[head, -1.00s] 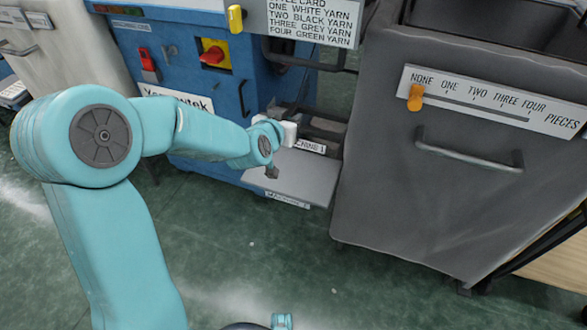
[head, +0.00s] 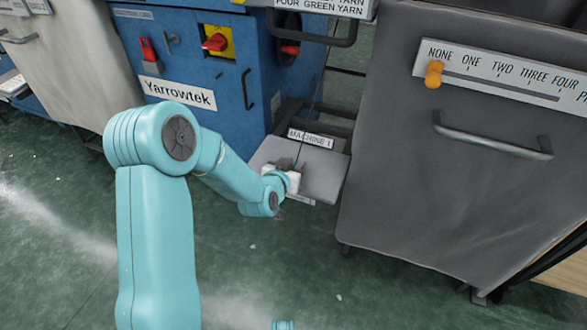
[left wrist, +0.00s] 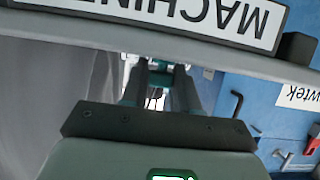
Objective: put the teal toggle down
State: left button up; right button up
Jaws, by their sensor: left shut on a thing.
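My left gripper (head: 296,168) is over the front left part of the grey shelf (head: 322,178) labelled MACHINE 1. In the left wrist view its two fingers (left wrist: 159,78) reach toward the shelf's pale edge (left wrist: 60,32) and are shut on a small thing. A bit of teal, apparently the teal toggle (left wrist: 160,79), shows between the fingertips, mostly hidden by them. In the head view the toggle cannot be made out. I cannot tell whether it touches the shelf. My right gripper is not in view.
The blue Yarrowtek machine (head: 195,60) with red switches stands behind the shelf. A grey cabinet (head: 440,200) with a handle and an orange slider (head: 434,75) stands close on the right. The green floor (head: 260,270) in front is mostly clear.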

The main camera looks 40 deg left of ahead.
pick_arm(q)
jog(key=shift+r, duration=0.15)
jog(key=shift+f, duration=0.2)
jog(key=o, duration=0.8)
jog(key=shift+r, duration=0.15)
